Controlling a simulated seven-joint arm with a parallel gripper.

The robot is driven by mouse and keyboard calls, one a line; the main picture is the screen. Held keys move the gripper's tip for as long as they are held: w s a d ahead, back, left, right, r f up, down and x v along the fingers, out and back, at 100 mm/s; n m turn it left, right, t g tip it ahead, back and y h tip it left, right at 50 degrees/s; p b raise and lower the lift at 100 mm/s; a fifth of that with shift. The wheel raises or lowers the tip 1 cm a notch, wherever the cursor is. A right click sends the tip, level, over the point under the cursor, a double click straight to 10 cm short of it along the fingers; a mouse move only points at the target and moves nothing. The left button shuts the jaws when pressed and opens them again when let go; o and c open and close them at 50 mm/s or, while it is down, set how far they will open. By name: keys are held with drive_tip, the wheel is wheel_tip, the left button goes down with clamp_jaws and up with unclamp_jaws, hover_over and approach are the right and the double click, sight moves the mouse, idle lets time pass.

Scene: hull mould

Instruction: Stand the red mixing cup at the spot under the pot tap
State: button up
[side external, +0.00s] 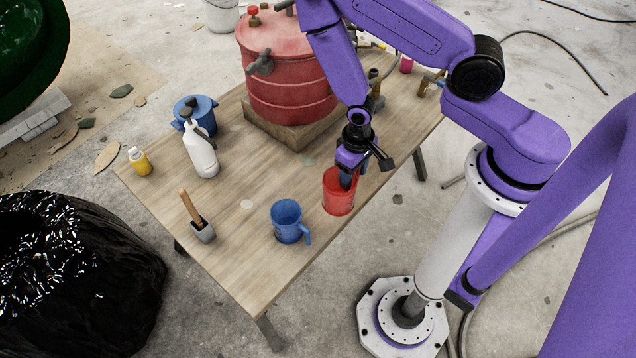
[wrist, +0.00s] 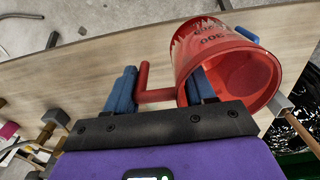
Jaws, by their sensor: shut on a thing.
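The red mixing cup (side external: 338,196) is at the table's right-hand long edge, upright in the side view; whether its base touches the table I cannot tell. My gripper (side external: 347,174) is shut on it from above. In the wrist view, the red cup (wrist: 238,72) shows its open mouth, dark print and handle. The handle lies between my blue fingers (wrist: 163,80), with the right finger at the cup's rim. The red pot (side external: 288,85) stands on a wooden block behind the cup. Fittings show on its right side, partly behind my arm; I cannot make out the tap clearly.
A blue mug (side external: 286,222) stands just left of the red cup. Two flat round marks lie on the table (side external: 270,270), whose middle is mostly clear.

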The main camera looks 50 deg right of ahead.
drive_tip(key=w, duration=0.1)
drive_tip(key=w+f, duration=0.1)
drive_tip(key=w, duration=0.1)
drive_tip(key=w+f, duration=0.1)
drive_tip(key=shift+w+a, duration=0.25)
drive_tip(key=shift+a, duration=0.15)
drive_tip(key=shift+w+a+f, duration=0.15)
drive_tip(key=shift+w+f, duration=0.75)
drive_tip(key=shift+f, duration=0.65)
drive_tip(key=shift+w+a+f, duration=0.15)
drive_tip(key=shift+w+f, duration=0.7)
drive_tip(key=shift+f, duration=0.65)
drive_tip(key=shift+w+a+f, duration=0.15)
drive_tip(key=shift+w+f, duration=0.75)
drive_tip(key=shift+f, duration=0.65)
drive_tip(key=shift+f, duration=0.1)
drive_tip(key=o, duration=1)
drive_tip(key=shift+o, duration=0.2)
wheel_tip(320, 180, up, 12)
drive_tip(key=shift+r, duration=0.2)
